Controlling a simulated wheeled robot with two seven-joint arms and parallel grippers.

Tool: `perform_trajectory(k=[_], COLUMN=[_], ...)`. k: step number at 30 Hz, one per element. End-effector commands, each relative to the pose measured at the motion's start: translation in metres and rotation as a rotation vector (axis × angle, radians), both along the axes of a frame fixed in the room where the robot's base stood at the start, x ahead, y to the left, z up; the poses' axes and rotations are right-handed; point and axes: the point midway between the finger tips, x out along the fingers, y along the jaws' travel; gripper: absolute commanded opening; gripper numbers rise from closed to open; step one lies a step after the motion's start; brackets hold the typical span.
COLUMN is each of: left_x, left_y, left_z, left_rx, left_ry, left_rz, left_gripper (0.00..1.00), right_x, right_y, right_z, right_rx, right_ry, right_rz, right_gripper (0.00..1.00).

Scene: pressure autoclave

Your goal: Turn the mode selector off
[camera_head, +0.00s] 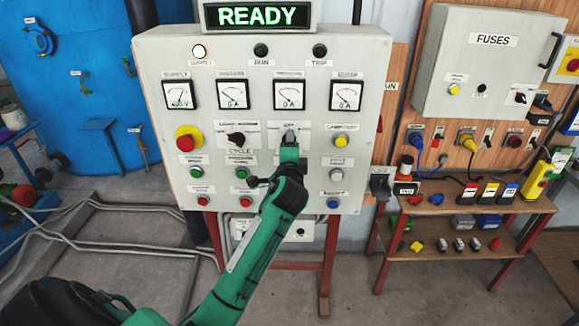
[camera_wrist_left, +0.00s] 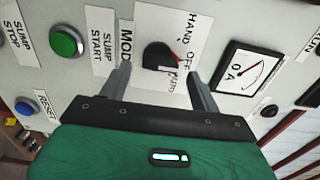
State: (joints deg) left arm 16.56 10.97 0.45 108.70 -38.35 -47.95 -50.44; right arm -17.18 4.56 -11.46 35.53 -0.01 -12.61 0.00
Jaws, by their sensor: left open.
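The mode selector (camera_wrist_left: 160,56) is a black rotary knob on the grey panel, under a plate marked HAND, OFF and AUTO. My right gripper is not in view.
The control panel (camera_head: 375,75) has meters above and buttons below, with a READY display (camera_head: 258,16) on top. A red emergency button (camera_head: 186,142) and a yellow button (camera_head: 340,141) are on the selector's row. A low wooden bench (camera_head: 450,207) is at the right.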

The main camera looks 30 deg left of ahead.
Motion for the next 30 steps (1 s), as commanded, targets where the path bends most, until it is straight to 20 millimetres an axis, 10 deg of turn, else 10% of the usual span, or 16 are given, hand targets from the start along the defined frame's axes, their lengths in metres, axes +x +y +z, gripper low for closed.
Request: perform_trajectory(k=[15,30], left_x=[-0.086,-0.106], left_y=[-0.053,-0.065], left_z=[-0.004,-0.001], left_rx=[-0.002,0.000], left_ry=[0.000,0.002], left_rz=[-0.002,0.000], left_gripper=[0.64,0.64], right_x=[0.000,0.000], right_y=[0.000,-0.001], right_z=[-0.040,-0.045], right_rx=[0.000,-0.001], right_ry=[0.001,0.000], right_rz=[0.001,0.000], right_gripper=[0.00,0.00])
